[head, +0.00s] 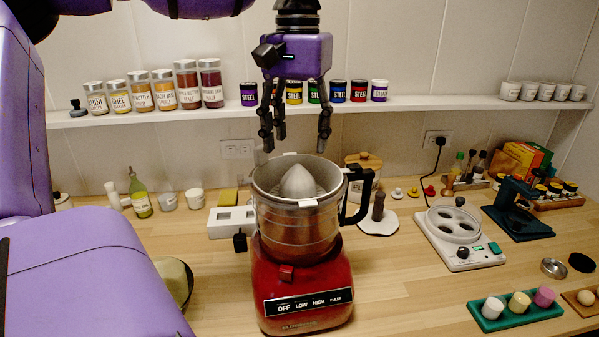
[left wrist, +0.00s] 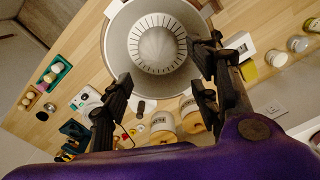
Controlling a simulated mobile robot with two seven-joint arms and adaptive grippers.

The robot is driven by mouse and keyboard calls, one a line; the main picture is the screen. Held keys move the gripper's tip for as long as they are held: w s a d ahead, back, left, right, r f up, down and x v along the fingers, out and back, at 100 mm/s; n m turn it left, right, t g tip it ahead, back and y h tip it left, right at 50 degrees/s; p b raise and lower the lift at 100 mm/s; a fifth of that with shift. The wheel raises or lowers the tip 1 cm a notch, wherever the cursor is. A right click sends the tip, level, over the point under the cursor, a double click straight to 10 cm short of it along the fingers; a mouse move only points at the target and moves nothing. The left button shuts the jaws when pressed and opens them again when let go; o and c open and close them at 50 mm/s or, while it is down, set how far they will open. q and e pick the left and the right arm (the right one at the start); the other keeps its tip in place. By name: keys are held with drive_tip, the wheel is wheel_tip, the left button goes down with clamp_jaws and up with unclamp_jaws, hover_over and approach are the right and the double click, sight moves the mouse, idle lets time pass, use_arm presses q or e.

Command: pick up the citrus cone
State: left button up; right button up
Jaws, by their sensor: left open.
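In the left wrist view the citrus cone (left wrist: 158,45) shows from above, inside the bowl's round rim. My left gripper (head: 296,148) points down above the bowl, open and empty, with its fingertips a little above the cone and apart from it. Its fingers also show in the left wrist view (left wrist: 160,80), spread to either side below the cone. My right gripper is not in view.
The bowl's black handle (head: 357,195) sticks out to the right. A shelf (head: 420,103) with jars and tins runs behind my gripper. A white appliance (head: 460,236) and a green tray (head: 515,312) stand to the right. The counter between them and the juicer is mostly clear.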

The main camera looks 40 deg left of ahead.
sight(299, 173)
use_arm(q)
drive_tip(key=f, duration=0.7)
drive_tip(key=shift+s+d+p, duration=0.25)
drive_tip(key=shift+d+p, duration=0.05)
drive_tip(key=shift+d, duration=0.05)
drive_tip(key=shift+f, duration=0.3)
drive_tip(key=shift+c, duration=0.3)
drive_tip(key=c, duration=0.8)
drive_tip(key=shift+r, duration=0.1)
